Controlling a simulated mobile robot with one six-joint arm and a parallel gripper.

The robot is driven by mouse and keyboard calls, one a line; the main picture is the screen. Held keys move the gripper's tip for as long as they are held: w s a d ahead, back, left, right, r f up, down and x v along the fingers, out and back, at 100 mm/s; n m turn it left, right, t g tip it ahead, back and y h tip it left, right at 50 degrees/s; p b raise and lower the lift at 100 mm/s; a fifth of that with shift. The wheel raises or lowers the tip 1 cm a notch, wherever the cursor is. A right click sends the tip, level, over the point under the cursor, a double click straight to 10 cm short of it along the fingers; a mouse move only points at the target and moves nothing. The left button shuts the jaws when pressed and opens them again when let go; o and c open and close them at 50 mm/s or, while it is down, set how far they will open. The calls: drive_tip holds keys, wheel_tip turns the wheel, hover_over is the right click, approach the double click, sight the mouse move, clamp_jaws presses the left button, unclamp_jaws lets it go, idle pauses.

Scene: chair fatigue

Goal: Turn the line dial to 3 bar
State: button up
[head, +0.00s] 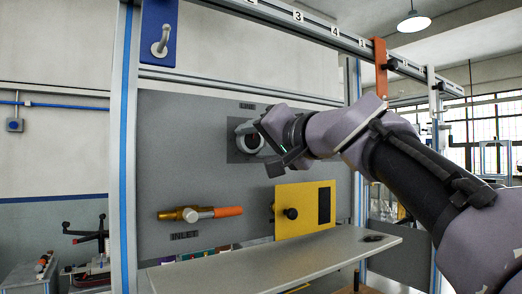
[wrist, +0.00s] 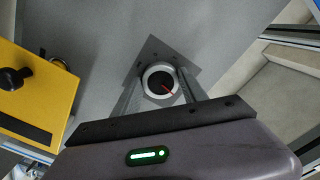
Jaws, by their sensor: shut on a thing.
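The line dial (wrist: 160,84) is a round dark knob with a light rim and a red pointer mark. It sits on a dark square plate (wrist: 151,47) on the grey panel. In the wrist view the red mark points toward the lower right; no scale numbers are readable. My gripper (wrist: 160,88) is shut on the dial, with one finger on each side of it. In the head view my gripper (head: 245,139) reaches the plate under the "LINE" label (head: 247,106) and hides most of the dial.
Below on the grey panel (head: 190,150) are an inlet valve with an orange handle (head: 228,211) and a yellow box (head: 302,222) with a black knob. A grey shelf (head: 270,262) juts out underneath. A numbered rail (head: 315,24) runs above, with an orange bracket (head: 380,66).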

drive_tip(key=shift+f+n+b, duration=0.1)
drive_tip(key=shift+n+b, duration=0.25)
drive_tip(key=shift+n, duration=0.55)
drive_tip(key=o, duration=1.4)
drive_tip(key=shift+c, duration=0.2)
